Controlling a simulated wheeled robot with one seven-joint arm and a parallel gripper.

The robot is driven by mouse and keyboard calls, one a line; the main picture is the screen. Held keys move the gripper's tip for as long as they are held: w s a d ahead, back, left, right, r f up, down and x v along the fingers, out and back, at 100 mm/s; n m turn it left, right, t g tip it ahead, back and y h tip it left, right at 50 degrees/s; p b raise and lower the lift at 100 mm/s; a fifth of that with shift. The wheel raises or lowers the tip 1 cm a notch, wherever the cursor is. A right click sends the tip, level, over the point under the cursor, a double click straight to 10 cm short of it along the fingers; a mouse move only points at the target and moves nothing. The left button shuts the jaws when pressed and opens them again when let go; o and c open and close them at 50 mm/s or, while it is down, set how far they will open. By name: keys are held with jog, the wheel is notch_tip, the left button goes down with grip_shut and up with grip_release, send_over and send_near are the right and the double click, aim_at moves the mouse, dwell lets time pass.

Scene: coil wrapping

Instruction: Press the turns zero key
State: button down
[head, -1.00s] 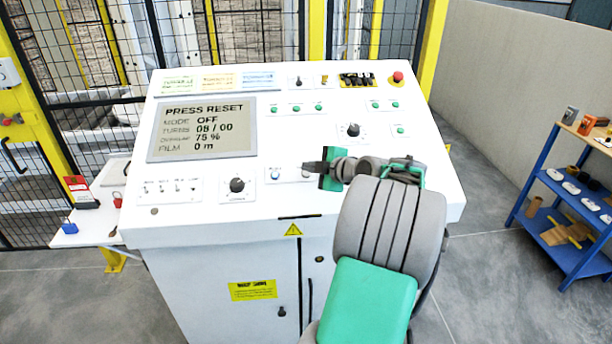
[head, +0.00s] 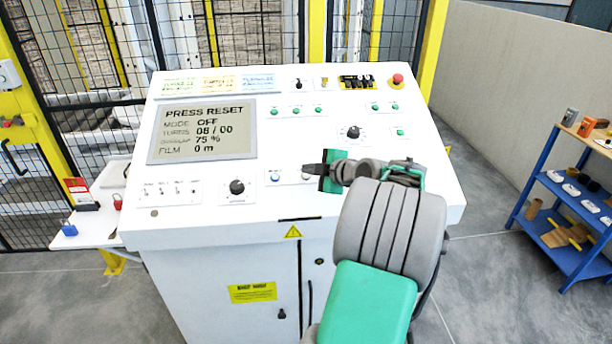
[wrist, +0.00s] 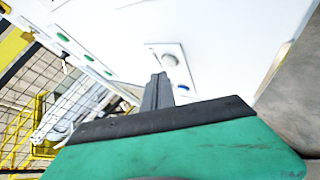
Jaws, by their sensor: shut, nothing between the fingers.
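The white control console (head: 200,205) stands in front of me, with a screen (head: 203,132) reading PRESS RESET, MODE OFF and TURNS 08 / 00. A small plate on the lower panel carries a blue key (head: 275,177) and a pale key to its right, the latter partly hidden by my gripper. In the wrist view the pale key (wrist: 169,60) and the blue key (wrist: 183,87) lie just beyond the fingers. Their labels are too small to read. My gripper (head: 306,168) is shut and empty, its tips over or near the pale key; contact cannot be told.
A black knob (head: 237,186) sits left of the keys and another (head: 353,131) sits up to the right. A red emergency stop (head: 398,78) is at the top right corner. Several green buttons line the upper panel. A blue shelf (head: 560,190) stands to the right.

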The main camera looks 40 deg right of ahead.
jog(key=shift+f, duration=0.2)
dwell(0.6)
jog(key=shift+w+d+f+b, duration=0.15)
jog(key=shift+f+b, duration=0.15)
jog(key=shift+b, duration=0.6)
jog(key=shift+w+f+b, duration=0.15)
jog(key=shift+f+b, duration=0.15)
jog(key=shift+b, duration=0.4)
jog(key=shift+r, duration=0.15)
dwell(0.5)
jog(key=shift+s+r, duration=0.3)
jog(key=shift+r, duration=0.3)
jog(key=shift+r, duration=0.1)
jog(key=r, duration=0.1)
jog(key=s+a+r, duration=0.1)
jog(key=r, duration=0.2)
jog(key=shift+s+a+r, duration=0.2)
jog(key=shift+s, duration=0.1)
dwell(0.3)
